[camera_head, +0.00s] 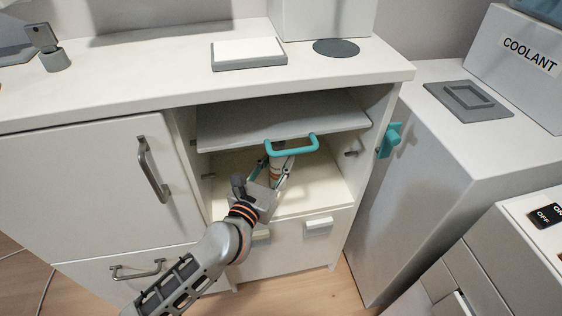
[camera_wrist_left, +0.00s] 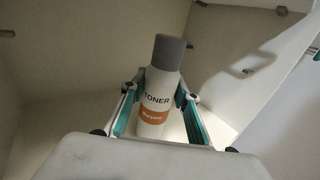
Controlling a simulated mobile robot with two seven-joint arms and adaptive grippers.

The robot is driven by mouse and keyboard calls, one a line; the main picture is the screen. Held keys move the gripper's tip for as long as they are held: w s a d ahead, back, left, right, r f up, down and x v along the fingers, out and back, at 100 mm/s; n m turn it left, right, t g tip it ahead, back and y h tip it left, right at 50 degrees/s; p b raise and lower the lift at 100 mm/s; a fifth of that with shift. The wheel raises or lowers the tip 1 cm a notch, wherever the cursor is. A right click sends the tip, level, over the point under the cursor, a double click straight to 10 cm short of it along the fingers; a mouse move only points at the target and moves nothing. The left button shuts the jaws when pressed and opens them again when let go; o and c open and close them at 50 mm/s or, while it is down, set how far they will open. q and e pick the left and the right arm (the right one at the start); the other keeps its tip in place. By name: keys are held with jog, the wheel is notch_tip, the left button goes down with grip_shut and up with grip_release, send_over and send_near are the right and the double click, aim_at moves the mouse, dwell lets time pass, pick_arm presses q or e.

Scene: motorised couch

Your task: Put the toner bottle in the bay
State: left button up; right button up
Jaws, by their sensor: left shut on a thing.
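The toner bottle (camera_wrist_left: 156,95) is white with a grey cap, the word TONER and an orange band. It stands roughly upright between the teal-lined fingers of my left gripper (camera_wrist_left: 160,112), which is shut on it. In the head view the bottle (camera_head: 279,168) and left gripper (camera_head: 270,172) are inside the open bay (camera_head: 325,187), below a raised grey flap (camera_head: 235,126) with a teal handle (camera_head: 292,147). The handle partly hides the bottle's top. I cannot tell whether the bottle's base touches the bay floor. My right gripper is not in view.
The bay has side walls with small metal fittings. A closed door (camera_head: 105,190) is on its left, drawers below. A teal latch (camera_head: 389,140) sticks out at the right. A grey box labelled COOLANT (camera_head: 520,60) stands at the right. The countertop (camera_head: 130,72) is partly clear.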

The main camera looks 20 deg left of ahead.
pick_arm(q)
jog(key=shift+r, duration=0.2)
jog(key=shift+f, duration=0.15)
jog(key=o, duration=0.8)
jog(key=shift+f, duration=0.15)
jog(key=o, duration=0.4)
jog(key=shift+r, duration=0.2)
